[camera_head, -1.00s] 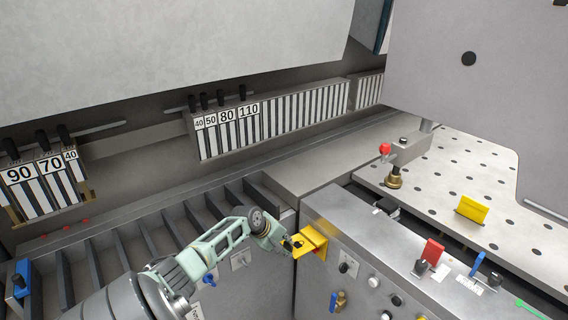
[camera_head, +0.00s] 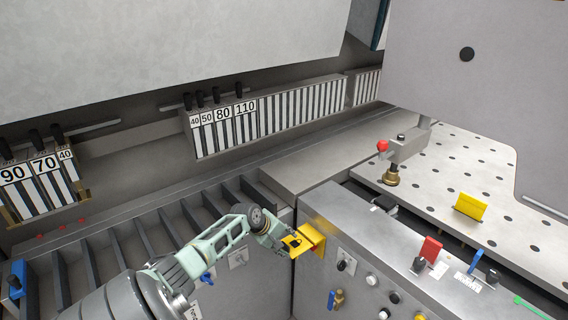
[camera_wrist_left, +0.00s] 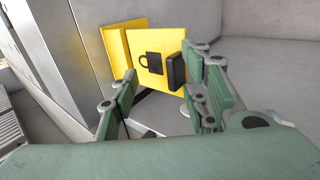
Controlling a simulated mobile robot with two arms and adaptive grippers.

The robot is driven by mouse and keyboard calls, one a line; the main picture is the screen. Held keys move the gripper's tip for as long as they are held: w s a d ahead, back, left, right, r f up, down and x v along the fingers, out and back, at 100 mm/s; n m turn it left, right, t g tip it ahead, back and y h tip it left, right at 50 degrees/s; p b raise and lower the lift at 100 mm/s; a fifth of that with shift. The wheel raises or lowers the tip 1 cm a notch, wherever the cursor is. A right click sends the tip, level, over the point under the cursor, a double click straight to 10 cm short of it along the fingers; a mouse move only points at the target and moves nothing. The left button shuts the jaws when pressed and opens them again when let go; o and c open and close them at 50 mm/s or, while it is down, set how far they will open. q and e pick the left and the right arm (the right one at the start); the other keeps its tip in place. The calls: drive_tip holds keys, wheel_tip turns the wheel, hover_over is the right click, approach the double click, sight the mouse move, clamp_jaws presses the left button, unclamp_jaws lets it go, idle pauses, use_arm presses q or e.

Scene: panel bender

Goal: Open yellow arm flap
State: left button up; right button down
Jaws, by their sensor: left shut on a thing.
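The yellow arm flap (camera_head: 301,249) sits at the left corner of the grey control console. It stands swung out from its yellow housing (camera_head: 318,240), with a gap between them. In the left wrist view the flap (camera_wrist_left: 147,43) carries a black lock mark and a black handle (camera_wrist_left: 177,71). My left gripper (camera_head: 290,243) is at the flap's left side. Its green fingers (camera_wrist_left: 160,82) stand on both sides of the flap's lower part and handle, shut on the flap. The exact contact is partly hidden. My right gripper is not in view.
The console (camera_head: 400,262) has knobs, a red block (camera_head: 431,249) and a blue lever (camera_head: 475,262). A slotted rack (camera_head: 140,238) lies left, near my arm. A perforated table (camera_head: 450,180) is at the right. Labelled tool segments (camera_head: 225,125) line the back.

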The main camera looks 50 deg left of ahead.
use_arm(q)
drive_tip(key=shift+w+d+r, duration=0.15)
drive_tip(key=shift+w+r, duration=0.25)
drive_tip(key=s+v, duration=0.1)
drive_tip(key=v, duration=1)
drive_tip(key=shift+s, duration=0.15)
drive_tip(key=shift+a, duration=0.2)
drive_tip(key=shift+o, duration=0.2)
